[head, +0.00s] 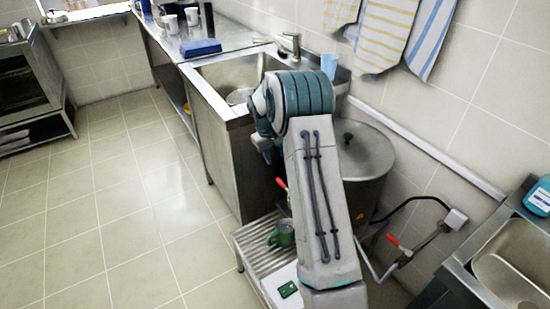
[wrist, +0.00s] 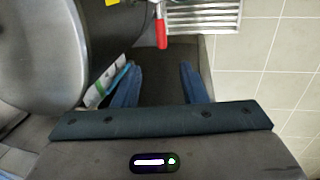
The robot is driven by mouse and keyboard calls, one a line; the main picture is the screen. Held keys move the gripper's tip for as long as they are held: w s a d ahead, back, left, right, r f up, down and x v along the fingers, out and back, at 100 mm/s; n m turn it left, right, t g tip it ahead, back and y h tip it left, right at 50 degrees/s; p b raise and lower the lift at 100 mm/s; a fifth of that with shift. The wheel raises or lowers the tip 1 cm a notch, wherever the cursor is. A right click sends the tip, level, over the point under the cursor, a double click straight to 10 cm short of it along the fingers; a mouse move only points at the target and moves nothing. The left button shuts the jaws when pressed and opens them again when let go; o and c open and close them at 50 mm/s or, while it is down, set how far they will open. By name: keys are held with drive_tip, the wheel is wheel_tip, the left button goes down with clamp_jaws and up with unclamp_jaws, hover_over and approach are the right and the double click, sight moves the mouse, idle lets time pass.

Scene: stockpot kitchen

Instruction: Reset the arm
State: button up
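My arm reaches up from the bottom of the head view and bends in front of the large steel stockpot (head: 376,150). My gripper is mostly hidden behind the arm there. In the wrist view my gripper (wrist: 158,74) shows two blue fingers spread apart, with nothing held between them. The stockpot (wrist: 45,50) fills the left of the wrist view, close beside the left finger. A red handle (wrist: 161,32) lies beyond the fingertips, apart from them.
A slatted metal stand (head: 252,240) holds a green mug (head: 281,234). A steel sink (head: 232,75) stands behind, another sink (head: 515,265) at right. A red-levered pipe (head: 405,254) runs near the wall. Tiled floor (head: 90,220) at left is clear.

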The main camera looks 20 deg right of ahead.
idle(0.3)
drive_tip(key=s+a+r+p, duration=0.1)
drive_tip(key=s+a+r, duration=0.1)
drive_tip(key=s+r, duration=0.35)
drive_tip(key=s+a+r+m+t+p, duration=0.1)
drive_tip(key=s+a+r, duration=0.25)
drive_tip(key=r, duration=0.35)
drive_tip(key=s+a+r+p, duration=0.1)
drive_tip(key=s+r, duration=0.4)
drive_tip(key=r, duration=0.1)
drive_tip(key=s+a+r+y+p, duration=0.1)
drive_tip(key=s+a+r+p, duration=0.1)
drive_tip(key=s, duration=0.9)
drive_tip(key=s+a+r+m+t+y+p, duration=0.1)
drive_tip(key=s+a+r, duration=0.2)
drive_tip(key=s, duration=0.8)
drive_tip(key=shift+a+p, duration=0.35)
drive_tip(key=shift+d+r, duration=0.1)
